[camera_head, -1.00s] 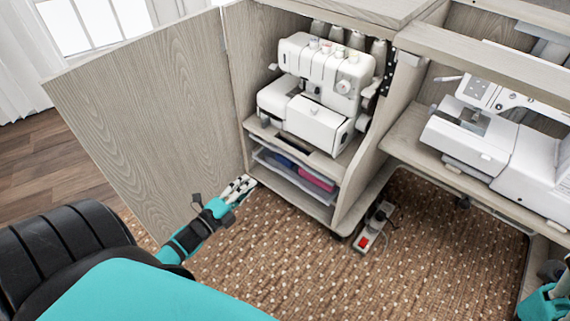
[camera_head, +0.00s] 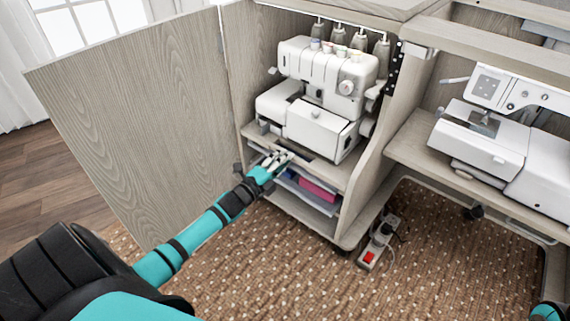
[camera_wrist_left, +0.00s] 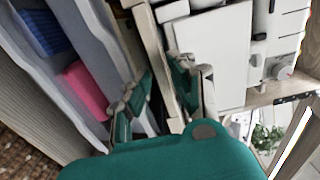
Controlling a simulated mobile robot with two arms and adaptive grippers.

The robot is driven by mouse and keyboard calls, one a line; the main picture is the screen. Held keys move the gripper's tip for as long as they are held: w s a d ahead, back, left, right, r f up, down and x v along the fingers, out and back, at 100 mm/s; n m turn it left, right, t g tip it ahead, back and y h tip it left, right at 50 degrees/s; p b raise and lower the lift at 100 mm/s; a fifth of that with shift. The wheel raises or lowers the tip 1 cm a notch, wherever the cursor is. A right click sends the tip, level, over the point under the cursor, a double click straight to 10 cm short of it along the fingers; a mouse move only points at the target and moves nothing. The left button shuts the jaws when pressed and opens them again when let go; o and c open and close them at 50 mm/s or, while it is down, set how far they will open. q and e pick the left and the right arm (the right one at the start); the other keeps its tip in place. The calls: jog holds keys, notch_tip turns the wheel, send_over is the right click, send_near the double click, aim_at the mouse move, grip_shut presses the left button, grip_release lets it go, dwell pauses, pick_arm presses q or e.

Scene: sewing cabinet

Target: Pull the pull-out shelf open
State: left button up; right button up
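The pull-out shelf (camera_head: 328,174) is a pale wood board with a dark slot near its front edge, under the white serger (camera_head: 322,95) in the open left compartment. It looks pushed in. My left gripper (camera_head: 277,158) is at the shelf's front edge, left of the middle. In the left wrist view its fingers (camera_wrist_left: 163,84) are spread apart, with the wooden edge (camera_wrist_left: 150,38) of the shelf running between them. I cannot tell whether they touch it. Only a bit of my right arm shows in the bottom right corner of the head view; its gripper is out of view.
Below the shelf is a translucent tray holding a pink item (camera_head: 318,190) and a blue one. The cabinet door (camera_head: 140,135) stands wide open at left. A power strip (camera_head: 378,245) lies on the carpet at right. A sewing machine (camera_head: 500,135) stands further right.

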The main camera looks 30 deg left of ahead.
pick_arm(q)
jog(key=shift+w, duration=0.5)
grip_shut()
